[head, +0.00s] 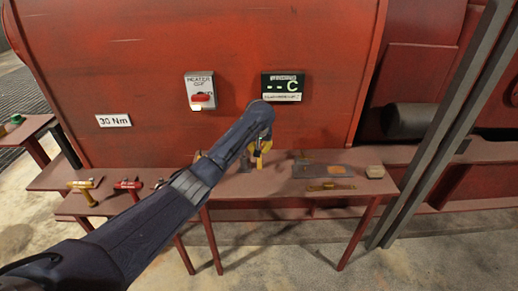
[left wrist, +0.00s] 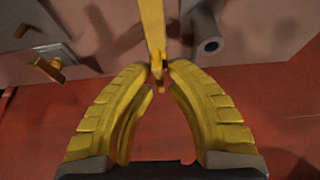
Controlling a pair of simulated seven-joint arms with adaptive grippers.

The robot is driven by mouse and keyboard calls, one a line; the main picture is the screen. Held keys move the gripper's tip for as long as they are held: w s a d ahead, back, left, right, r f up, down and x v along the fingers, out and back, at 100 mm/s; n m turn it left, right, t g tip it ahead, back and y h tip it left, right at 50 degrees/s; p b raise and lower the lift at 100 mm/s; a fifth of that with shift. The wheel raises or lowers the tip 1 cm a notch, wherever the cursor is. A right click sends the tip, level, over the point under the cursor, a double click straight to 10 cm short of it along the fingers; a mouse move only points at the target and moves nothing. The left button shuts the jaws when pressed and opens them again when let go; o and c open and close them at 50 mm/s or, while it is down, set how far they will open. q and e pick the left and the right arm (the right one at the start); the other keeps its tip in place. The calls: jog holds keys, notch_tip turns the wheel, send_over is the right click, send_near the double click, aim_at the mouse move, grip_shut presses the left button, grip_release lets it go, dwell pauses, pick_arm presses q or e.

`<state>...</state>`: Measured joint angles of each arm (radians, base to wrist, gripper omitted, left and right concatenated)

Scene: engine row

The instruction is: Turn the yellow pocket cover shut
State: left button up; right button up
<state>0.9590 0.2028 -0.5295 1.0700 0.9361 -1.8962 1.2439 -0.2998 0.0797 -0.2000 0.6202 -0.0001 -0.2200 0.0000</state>
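In the left wrist view, a long yellow piece (left wrist: 152,25), which I take to be the yellow pocket cover, runs down from the top edge. Its narrow lower end lies between the fingertips of my left gripper (left wrist: 158,70). In the head view my left gripper (head: 257,158) is low over the middle of the shelf. My arm hides much of what is around it there, and the cover is hard to tell from the yellow fingers. My right gripper is in neither view.
A grey plate (head: 305,171) with an orange patch, a brass bar (head: 330,187) and a tan block (head: 375,172) lie right of the gripper. A grey tube (left wrist: 208,38) stands beside it. T-handled tools, yellow (head: 85,189) and red (head: 129,186), are at left. The red wall rises behind.

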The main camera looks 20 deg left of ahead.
pick_arm(q)
grip_shut()
